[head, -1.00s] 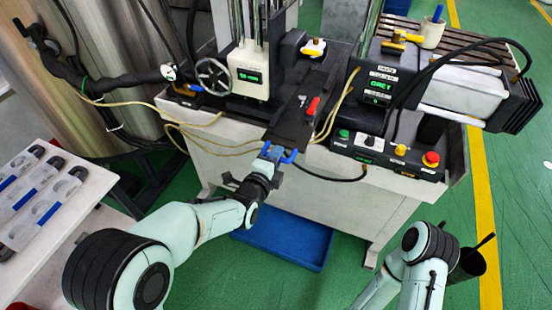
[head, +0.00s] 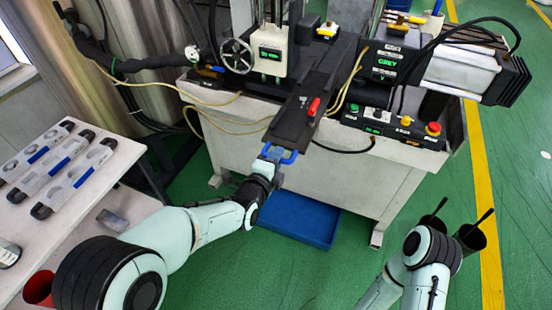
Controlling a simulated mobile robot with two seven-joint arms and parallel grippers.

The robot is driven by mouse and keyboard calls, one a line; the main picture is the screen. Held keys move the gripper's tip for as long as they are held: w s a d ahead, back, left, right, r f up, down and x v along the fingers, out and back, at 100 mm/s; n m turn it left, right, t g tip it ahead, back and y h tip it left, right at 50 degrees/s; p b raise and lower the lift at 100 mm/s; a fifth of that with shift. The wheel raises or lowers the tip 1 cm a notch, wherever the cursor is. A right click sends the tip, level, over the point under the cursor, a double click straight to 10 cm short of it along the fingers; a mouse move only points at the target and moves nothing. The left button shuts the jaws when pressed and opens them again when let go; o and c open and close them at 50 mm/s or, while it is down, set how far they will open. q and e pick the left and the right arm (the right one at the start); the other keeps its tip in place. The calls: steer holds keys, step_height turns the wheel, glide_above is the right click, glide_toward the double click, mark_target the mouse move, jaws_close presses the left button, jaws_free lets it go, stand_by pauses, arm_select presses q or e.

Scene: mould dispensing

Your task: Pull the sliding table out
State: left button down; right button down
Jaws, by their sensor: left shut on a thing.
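The sliding table (head: 297,117) is a long dark plate on the machine, jutting out over its front edge. A red handle (head: 314,106) stands on its right side. A blue handle (head: 289,157) is at its front end. My left gripper (head: 273,160) is shut on the blue handle, its fingers partly hidden against it. My right arm (head: 425,255) is at the lower right, apart from the machine; its gripper does not show clearly.
A control panel (head: 394,124) with coloured buttons is right of the table. A white side table (head: 110,183) with moulds stands at the left. A blue tray (head: 300,220) lies on the floor below the machine. Yellow hoses (head: 200,102) hang left of the sliding table.

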stand_by(0.3)
arm_select(q)
steer(key=c, duration=1.1)
jaws_free()
steer(key=shift+c, duration=0.2)
steer(key=p+v, duration=0.1)
steer(key=v, duration=1.2)
steer(key=shift+s, duration=0.25)
